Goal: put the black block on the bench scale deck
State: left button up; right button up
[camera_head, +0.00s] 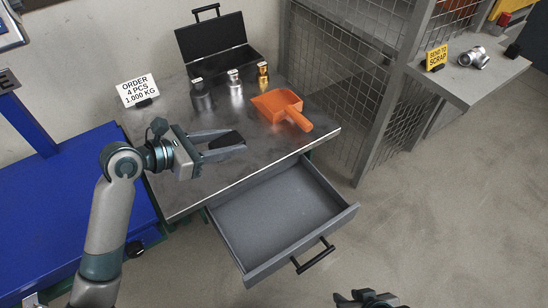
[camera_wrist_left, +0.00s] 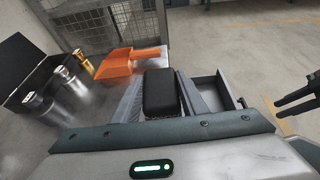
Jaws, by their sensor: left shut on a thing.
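The black block (camera_head: 226,140) is held between the fingers of my left gripper (camera_head: 232,142), above the steel table top. In the left wrist view the block (camera_wrist_left: 161,92) sits between both fingers. A blue flat surface (camera_head: 60,205) with a blue upright post stands at the left of the head view; I cannot tell for sure whether it is the bench scale deck. The block is apart from it, to its right. My right gripper (camera_head: 368,298) shows only partly at the bottom edge, and its opening is unclear.
The steel table (camera_head: 190,195) carries an orange scoop (camera_head: 280,108), an open black case (camera_head: 215,60), several metal weights (camera_head: 234,80) and an order sign (camera_head: 137,90). An open grey drawer (camera_head: 275,215) juts out in front. A wire cage (camera_head: 340,70) stands behind right.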

pick_arm(q)
jog(key=s+a+r, duration=0.5)
jog(key=a+r, duration=0.2)
jog(key=r, duration=0.2)
jog(key=shift+s+r+m+g+h, duration=0.25)
jog(key=shift+r+m+g+h, duration=0.05)
jog(key=shift+r+g, duration=0.1)
